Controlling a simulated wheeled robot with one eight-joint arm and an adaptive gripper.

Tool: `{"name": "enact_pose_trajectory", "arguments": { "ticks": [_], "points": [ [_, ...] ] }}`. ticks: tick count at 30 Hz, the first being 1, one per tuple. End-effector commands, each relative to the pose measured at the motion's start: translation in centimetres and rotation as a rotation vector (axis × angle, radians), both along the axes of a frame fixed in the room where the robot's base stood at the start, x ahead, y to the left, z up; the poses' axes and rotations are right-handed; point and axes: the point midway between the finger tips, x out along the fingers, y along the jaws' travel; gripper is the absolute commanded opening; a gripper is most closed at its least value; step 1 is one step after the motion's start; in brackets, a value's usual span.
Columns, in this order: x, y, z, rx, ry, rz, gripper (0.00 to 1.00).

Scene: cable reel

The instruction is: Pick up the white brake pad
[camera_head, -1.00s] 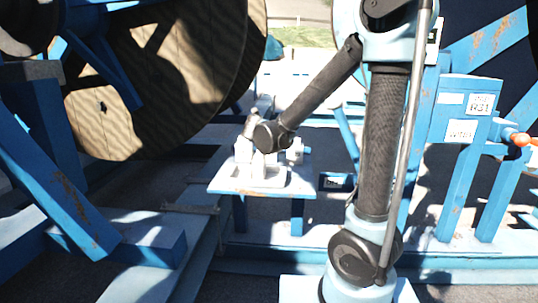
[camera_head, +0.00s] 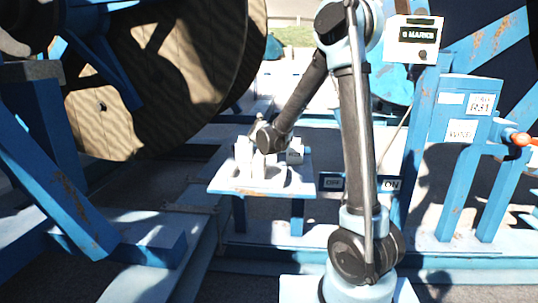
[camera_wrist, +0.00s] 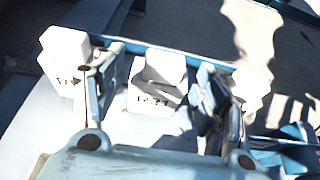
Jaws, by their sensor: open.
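Three white blocks stand on a small table (camera_head: 250,189) with a white top and blue legs. In the wrist view they are a left block (camera_wrist: 64,52), a middle block (camera_wrist: 155,92) and a right block (camera_wrist: 252,85). The left and middle blocks carry small dark lettering that I cannot read surely. No block is clearly marked as the brake pad. My gripper (camera_wrist: 157,72) is open, its fingers on either side of the middle block in the picture. The right finger partly covers the right block. I cannot tell whether either finger touches a block.
A large wooden cable reel (camera_head: 150,80) fills the upper left. Blue frame beams stand at left and right. A lever with an orange knob (camera_head: 520,139) sticks out at right. Grey floor lies beneath the table.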

Motion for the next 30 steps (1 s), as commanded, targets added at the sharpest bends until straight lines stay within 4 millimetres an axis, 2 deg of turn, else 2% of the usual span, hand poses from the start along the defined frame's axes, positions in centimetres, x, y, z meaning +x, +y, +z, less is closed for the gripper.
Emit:
{"name": "enact_pose_trajectory", "arguments": {
  "ticks": [5, 16, 24, 25, 30],
  "points": [
    [0.6, -0.2, -0.2, 0.0, 0.0, -0.001, 0.67],
    [4.6, -0.9, -1.5, 0.001, 0.001, -0.002, 0.67],
    [5.0, -0.9, -1.7, 0.001, 0.001, 0.0, 0.67],
    [5.0, -0.9, -1.7, 0.001, 0.001, 0.0, 0.64],
    [5.0, -0.9, -1.7, 0.001, 0.001, -0.001, 0.26]
  ]
}}
